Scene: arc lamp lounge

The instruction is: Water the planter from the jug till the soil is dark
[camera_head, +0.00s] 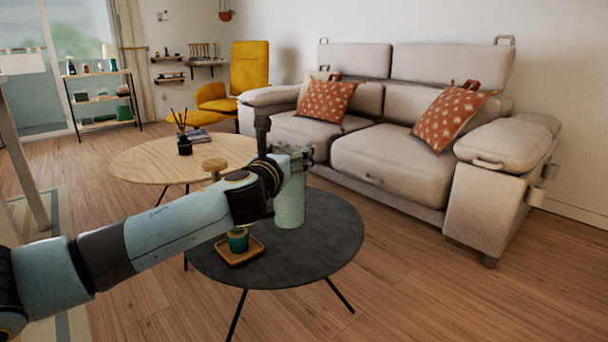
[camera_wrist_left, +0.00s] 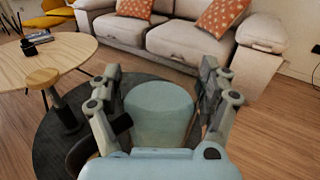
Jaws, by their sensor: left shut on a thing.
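My left gripper (camera_head: 292,158) is shut on a tall pale green vessel (camera_head: 289,207), which I take for the jug. It stands upright on or just above the dark round table (camera_head: 335,235); I cannot tell which. In the left wrist view the pale vessel (camera_wrist_left: 160,110) sits between the two fingers (camera_wrist_left: 160,100). A small green pot (camera_head: 238,240) sits on a square wooden tray (camera_head: 226,254) in front of my left forearm; I cannot tell whether it is the planter. No soil shows clearly. My right gripper is out of view.
A dark object with a round wooden top (camera_head: 214,164) stands close by, partly hidden by my arm; it also shows in the left wrist view (camera_wrist_left: 42,78). A pale wooden table (camera_head: 135,163) with a reed diffuser (camera_head: 185,147) is behind. The sofa (camera_head: 385,150) stands beyond.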

